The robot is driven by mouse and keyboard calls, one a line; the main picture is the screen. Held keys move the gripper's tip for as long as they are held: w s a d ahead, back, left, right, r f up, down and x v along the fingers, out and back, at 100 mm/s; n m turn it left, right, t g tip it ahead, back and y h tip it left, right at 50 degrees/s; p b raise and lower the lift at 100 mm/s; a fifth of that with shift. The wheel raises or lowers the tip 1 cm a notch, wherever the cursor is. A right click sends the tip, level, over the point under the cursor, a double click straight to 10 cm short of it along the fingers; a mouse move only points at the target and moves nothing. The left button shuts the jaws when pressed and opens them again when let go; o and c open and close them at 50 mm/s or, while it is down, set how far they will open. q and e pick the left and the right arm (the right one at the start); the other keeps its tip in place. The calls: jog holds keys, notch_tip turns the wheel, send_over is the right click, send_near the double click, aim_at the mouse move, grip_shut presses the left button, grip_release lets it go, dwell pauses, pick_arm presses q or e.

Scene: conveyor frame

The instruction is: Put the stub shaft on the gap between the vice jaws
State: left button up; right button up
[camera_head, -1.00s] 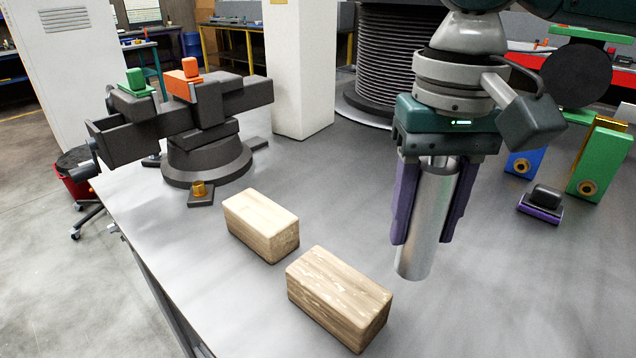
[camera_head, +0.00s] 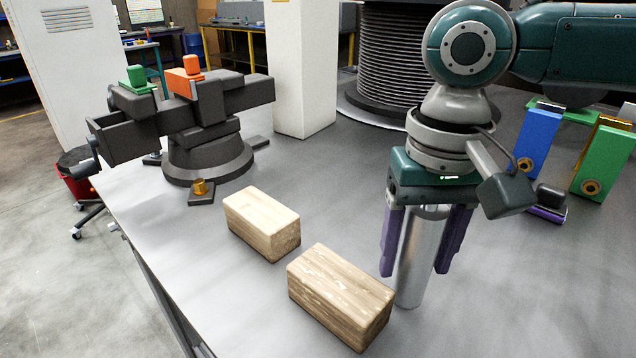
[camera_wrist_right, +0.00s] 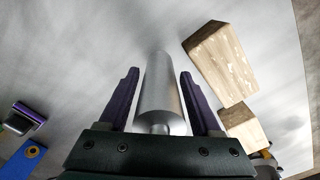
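The stub shaft (camera_head: 418,262) is a plain silver cylinder, upright on or just above the bench near the wooden blocks. My right gripper (camera_head: 422,272) points down around it, with a purple finger on each side. In the right wrist view the shaft (camera_wrist_right: 161,92) lies between the fingers (camera_wrist_right: 158,75), with narrow gaps showing on both sides, so the gripper looks open. The dark grey vice (camera_head: 208,160) stands at the bench's far left; an orange block (camera_head: 184,84) and a green block (camera_head: 136,80) sit on its jaws. My left gripper is out of view.
Two wooden blocks (camera_head: 262,222) (camera_head: 340,295) lie between shaft and vice. Blue (camera_head: 538,140) and green (camera_head: 605,160) brackets stand at right, by a small purple-and-black item (camera_head: 548,205). A white pillar (camera_head: 300,70) and ribbed drum (camera_head: 405,60) stand behind.

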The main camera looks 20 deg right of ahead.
jog(key=shift+o, duration=0.8)
